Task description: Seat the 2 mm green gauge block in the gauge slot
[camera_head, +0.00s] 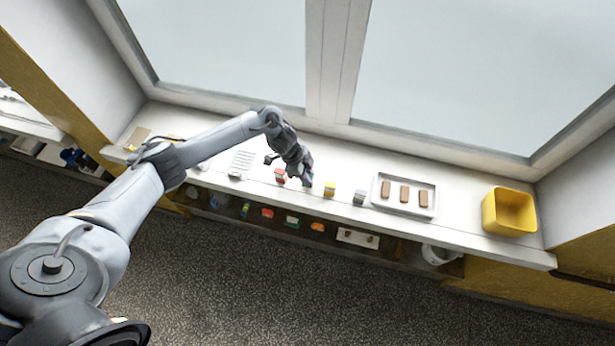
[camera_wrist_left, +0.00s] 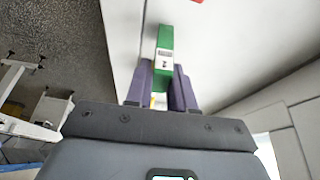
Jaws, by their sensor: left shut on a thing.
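The green gauge block (camera_wrist_left: 165,38) is held between the two purple-grey fingers of my left gripper (camera_wrist_left: 162,80) in the left wrist view. It sticks out past the fingertips and has a small white label on it. In the head view my left gripper (camera_head: 306,178) is low over the white ledge, between the red block and the yellow block. Only a bit of the green block shows there, by the fingertips. I cannot tell whether it touches the ledge. I cannot make out the gauge slot for certain. My right gripper is not in view.
A red block (camera_head: 280,175), a yellow block (camera_head: 329,188) and a grey block (camera_head: 359,197) stand on the ledge (camera_head: 459,222). A white tray (camera_head: 380,200) with brown bars and a yellow bin (camera_head: 512,213) are to the right. A ridged panel (camera_head: 243,160) lies to the left. Windows rise behind.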

